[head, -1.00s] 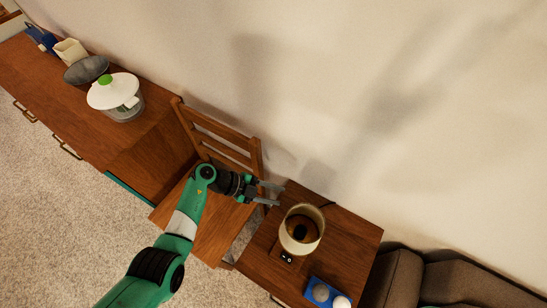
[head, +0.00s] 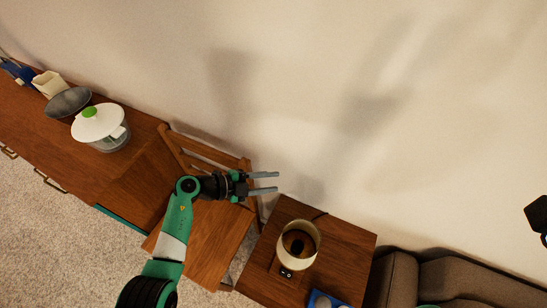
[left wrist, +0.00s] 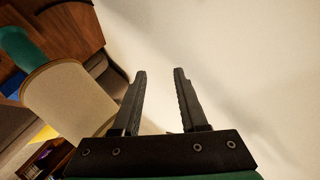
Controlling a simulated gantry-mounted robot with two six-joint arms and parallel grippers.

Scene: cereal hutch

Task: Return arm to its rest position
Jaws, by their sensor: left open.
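My left arm is green and grey and comes in from the lower left of the head view. Its left gripper (head: 264,182) is open and empty, with its two fingers pointing right toward the wall, above the wooden chair and to the upper left of the lamp. In the left wrist view the fingers (left wrist: 160,98) stand apart with only bare wall between them. At the right edge of the head view is a small dark piece (head: 540,218), perhaps part of my right arm; its fingers cannot be made out.
A cream lamp (head: 311,246) stands on a small wooden table (head: 347,250), beside a blue object (head: 325,300). A wooden chair (head: 214,240) is under my left arm. A long cabinet (head: 40,135) holds a white-lidded container (head: 98,122) and a dark bowl (head: 68,102). A sofa (head: 455,280) is at lower right.

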